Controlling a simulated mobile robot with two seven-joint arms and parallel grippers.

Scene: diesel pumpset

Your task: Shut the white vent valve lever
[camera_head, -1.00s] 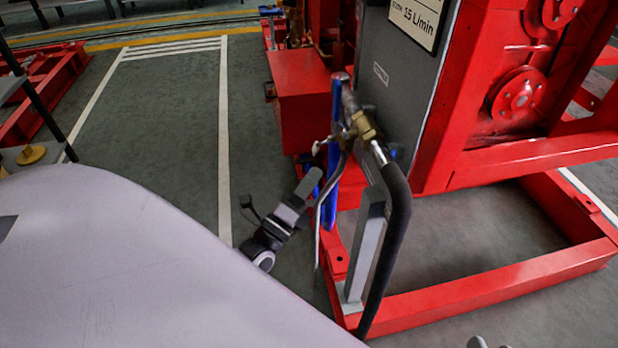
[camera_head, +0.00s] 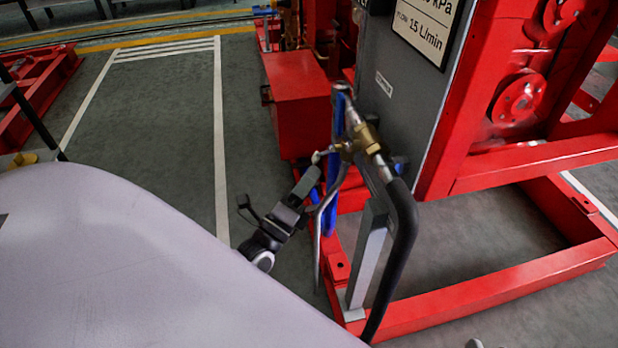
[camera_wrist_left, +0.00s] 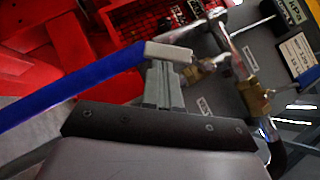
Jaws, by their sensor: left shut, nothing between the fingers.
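The white vent valve lever (camera_head: 318,157) is a small pale piece on the left of the brass valve fitting (camera_head: 365,136). In the left wrist view, a white piece (camera_wrist_left: 168,51) that looks like this lever lies across the tips of my left gripper (camera_wrist_left: 164,68), touching or very close to them. The brass fitting shows to its right in that view (camera_wrist_left: 254,95). In the head view, my left gripper (camera_head: 308,181) is just below and left of the lever. Its fingers are shut with nothing held between them.
A black hose (camera_head: 402,235) curves down beside a grey post (camera_head: 367,255). A red frame (camera_head: 490,290) surrounds them. Floor (camera_head: 160,130) to the left is clear.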

